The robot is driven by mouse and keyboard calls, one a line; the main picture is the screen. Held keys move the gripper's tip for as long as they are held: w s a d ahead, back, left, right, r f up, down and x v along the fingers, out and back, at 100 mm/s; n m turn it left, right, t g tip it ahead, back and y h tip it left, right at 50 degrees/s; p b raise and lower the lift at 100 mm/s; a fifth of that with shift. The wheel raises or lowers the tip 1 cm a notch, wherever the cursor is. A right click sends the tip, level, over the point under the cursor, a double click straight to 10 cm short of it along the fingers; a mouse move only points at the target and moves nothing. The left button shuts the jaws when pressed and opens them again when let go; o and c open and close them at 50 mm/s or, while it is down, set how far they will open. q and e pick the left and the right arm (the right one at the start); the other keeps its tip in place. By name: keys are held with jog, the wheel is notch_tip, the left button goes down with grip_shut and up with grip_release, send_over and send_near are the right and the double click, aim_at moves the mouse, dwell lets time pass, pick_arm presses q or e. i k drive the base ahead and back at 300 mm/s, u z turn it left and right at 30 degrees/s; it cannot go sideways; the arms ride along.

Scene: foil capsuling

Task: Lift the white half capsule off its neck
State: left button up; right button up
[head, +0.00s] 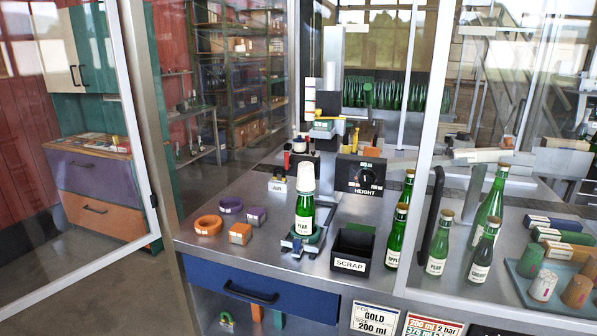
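The white half capsule (306,178) sits upright over the neck of a green bottle (305,212) labelled PEAR. It covers the top of the neck, so the bottle's mouth is hidden. The bottle stands upright in a clamp-like holder (290,244) on the grey metal bench, below the machine's column (333,62). Nothing touches the capsule from the side. Neither of my grippers shows in the head view.
A black SCRAP bin (350,265) stands right of the bottle, with several green bottles (397,238) beyond it. Orange (208,225) and purple rings lie left. A HEIGHT panel (361,174) stands behind. Framed clear panels (440,90) flank the bench opening.

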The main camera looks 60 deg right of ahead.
aim_at(305, 185)
jog(key=z, duration=0.45)
jog(key=i, duration=0.9)
jog(key=z, duration=0.75)
